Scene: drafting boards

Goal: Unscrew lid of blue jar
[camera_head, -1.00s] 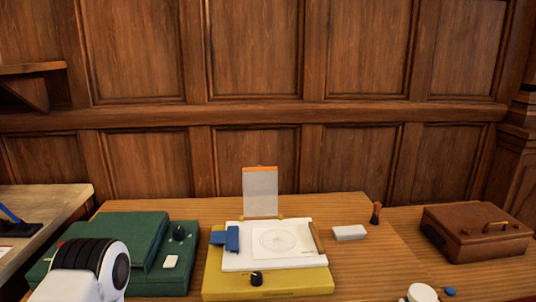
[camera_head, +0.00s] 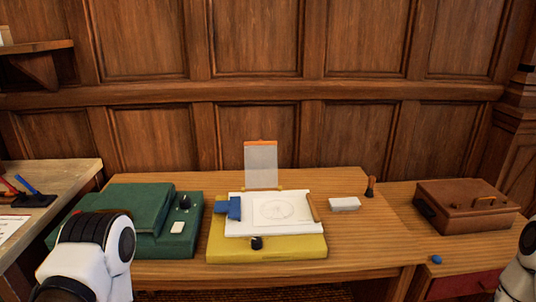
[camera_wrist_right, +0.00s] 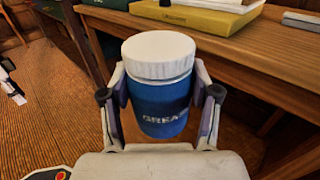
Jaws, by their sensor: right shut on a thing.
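The blue jar (camera_wrist_right: 160,108) with a white ribbed lid (camera_wrist_right: 158,55) shows in the right wrist view. The lid sits on top of the jar, and part of a dark label reading "GREA" shows on its front. My right gripper (camera_wrist_right: 160,110) is shut on the blue body of the jar, one finger on each side, below the lid. The jar is upright in that view, off the table's front edge. In the head view only a white part of my right arm shows at the right edge. My left arm shows at lower left, but its gripper is out of view.
A yellow board (camera_head: 268,250) with a paper sheet (camera_head: 272,215) and blue block (camera_head: 229,208) lies on the wooden table. A green case (camera_head: 150,225) is left, a brown case (camera_head: 465,205) right. A small blue thing (camera_head: 437,259) lies near the right front edge.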

